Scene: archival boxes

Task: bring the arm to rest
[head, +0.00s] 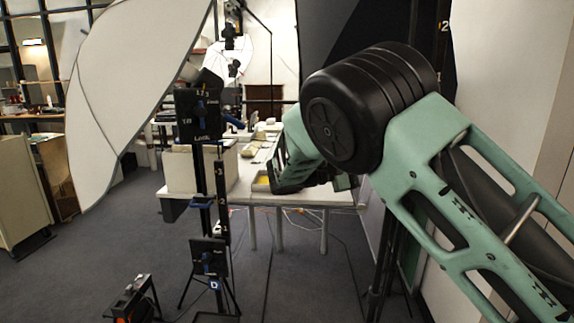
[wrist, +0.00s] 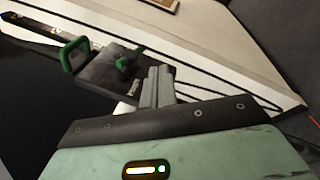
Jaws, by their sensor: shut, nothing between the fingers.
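My arm reaches in from the right in the head view, with green links and a large black joint. Its far part is over the near edge of the white table (head: 310,198). My gripper (wrist: 157,78) shows in the wrist view with its grey fingers together and nothing between them. In the head view I cannot make out the fingertips. Beyond the fingers in the wrist view is a black plate with green clamps (wrist: 120,75), against a pale surface with dark stripes. I cannot tell whether the fingers touch it.
A black equipment stand (head: 203,185) stands in front of the table. A big white lighting panel (head: 125,85) hangs at the left. A pale box (head: 192,170) sits at the table's left end. A small device (head: 132,298) is on the floor. Grey floor is open at the left.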

